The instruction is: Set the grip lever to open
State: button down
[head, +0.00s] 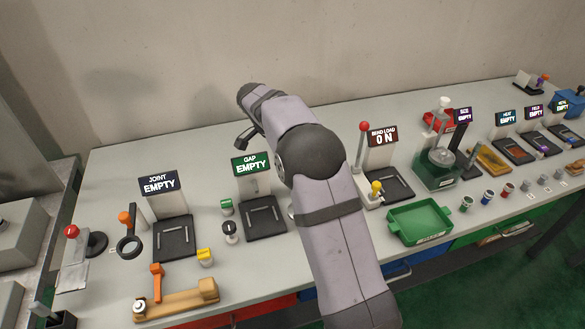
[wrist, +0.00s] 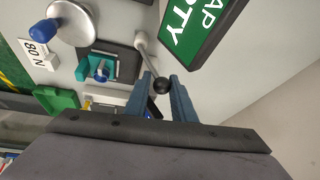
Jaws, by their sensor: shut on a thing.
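In the wrist view a lever with a pale rod (wrist: 147,52) and a black ball knob stands beside the green GAP sign (wrist: 195,25); I take it for the grip lever, though no label on it is readable. My gripper (wrist: 160,88) has its two blue-grey fingers on either side of the black knob, shut on it.
The wrist view shows a teal clamp (wrist: 82,70) with a blue knob, a round disc (wrist: 75,22) and an "80 N" label (wrist: 38,55). In the head view the JOINT station (head: 170,235) is left of my arm; the BEND LOAD sign (head: 382,137) and green tray (head: 420,222) are right.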

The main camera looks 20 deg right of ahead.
jog(key=shift+s+a+f+m+t+b, duration=0.2)
jog(key=shift+s+t+b, duration=0.4)
jog(key=shift+b, duration=2.1)
jog(key=shift+s+a+f+m+t+b, duration=0.1)
jog(key=shift+s+f+t+b, duration=0.4)
jog(key=shift+b, duration=2.2)
jog(key=s+r+t+b, duration=0.1)
jog(key=t+b, duration=0.1)
jog(key=b, duration=0.4)
jog(key=shift+s+r+m, duration=0.1)
jog(key=shift+r+m, duration=0.05)
jog(key=shift+m, duration=0.15)
jog(key=shift+s+b, duration=0.1)
jog(key=shift+b, duration=0.55)
jog(key=shift+s+d+b, duration=0.1)
jog(key=shift+s+b, duration=0.15)
jog(key=shift+b, duration=0.15)
jog(key=c, duration=1.5)
grip_release()
jog(key=shift+r, duration=0.1)
jog(key=shift+o, duration=0.5)
jog(key=shift+r, duration=0.15)
jog(key=shift+r, duration=0.1)
